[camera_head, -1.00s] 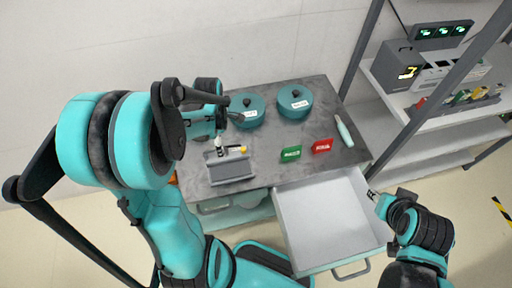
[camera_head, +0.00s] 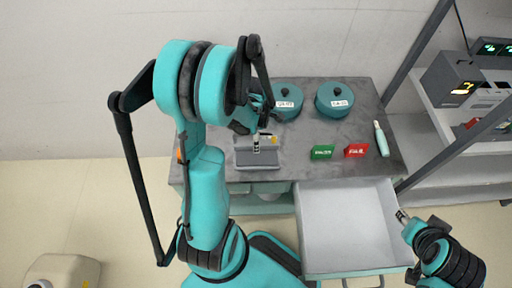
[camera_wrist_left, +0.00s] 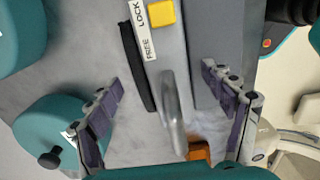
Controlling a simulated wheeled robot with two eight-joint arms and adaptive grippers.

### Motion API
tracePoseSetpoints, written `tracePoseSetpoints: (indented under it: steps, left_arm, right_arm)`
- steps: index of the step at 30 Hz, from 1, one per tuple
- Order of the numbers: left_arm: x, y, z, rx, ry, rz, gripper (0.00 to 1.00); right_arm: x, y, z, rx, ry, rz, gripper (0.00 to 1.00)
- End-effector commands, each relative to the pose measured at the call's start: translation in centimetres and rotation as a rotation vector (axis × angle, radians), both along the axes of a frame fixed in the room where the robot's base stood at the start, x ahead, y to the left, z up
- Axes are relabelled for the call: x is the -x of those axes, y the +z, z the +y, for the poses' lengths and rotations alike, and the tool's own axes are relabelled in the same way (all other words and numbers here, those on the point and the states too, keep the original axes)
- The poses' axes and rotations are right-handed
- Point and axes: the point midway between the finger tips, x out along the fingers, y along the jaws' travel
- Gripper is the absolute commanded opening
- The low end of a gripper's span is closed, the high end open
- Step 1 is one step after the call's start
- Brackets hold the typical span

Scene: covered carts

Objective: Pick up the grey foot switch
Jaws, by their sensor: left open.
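A grey device (camera_head: 258,158) lies on the cart top below my left gripper; I cannot tell whether it is the foot switch. In the left wrist view the device (camera_wrist_left: 222,28) has a LOCK/FREE label (camera_wrist_left: 142,28), a yellow button (camera_wrist_left: 162,12) and a metal lever (camera_wrist_left: 172,105). My left gripper (camera_wrist_left: 160,82) is open, its fingers apart on either side of the lever, with nothing held. My left arm partly covers the device's surroundings in the head view. My right gripper (camera_head: 401,216) is beside the open drawer; its jaw opening is too small to judge.
Two lidded teal pots (camera_head: 334,100) (camera_head: 287,102) stand at the back of the cart (camera_head: 310,133). Green (camera_head: 322,152) and red (camera_head: 356,150) signs and a pale bottle (camera_head: 381,139) stand right. The drawer (camera_head: 345,228) is pulled out and looks empty. A shelf (camera_head: 425,135) stands right.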

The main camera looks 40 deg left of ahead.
Motion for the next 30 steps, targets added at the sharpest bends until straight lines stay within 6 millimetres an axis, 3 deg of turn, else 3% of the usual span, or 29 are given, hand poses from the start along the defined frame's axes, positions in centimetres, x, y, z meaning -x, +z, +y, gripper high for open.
tracePoseSetpoints:
  steps: [1,9,20,28,30]
  left_arm:
    - [0.0,0.0,0.0,0.000,0.000,0.000,0.74]
    - [0.0,0.1,0.0,0.000,0.000,0.000,0.05]
    - [0.0,0.7,0.0,0.000,0.000,0.000,0.05]
    - [0.0,4.6,0.0,0.000,0.000,0.000,0.05]
    - [-0.1,5.3,-1.5,0.000,-0.007,0.000,0.05]
  right_arm:
    - [0.0,0.0,0.0,0.000,0.000,0.000,0.38]
    - [0.0,0.0,0.0,0.000,0.000,0.000,0.38]
    - [0.0,0.3,0.0,0.000,0.000,0.000,0.38]
    - [0.0,2.2,0.0,0.000,0.000,0.000,0.38]
    - [0.0,2.5,0.0,0.000,0.000,0.000,0.38]
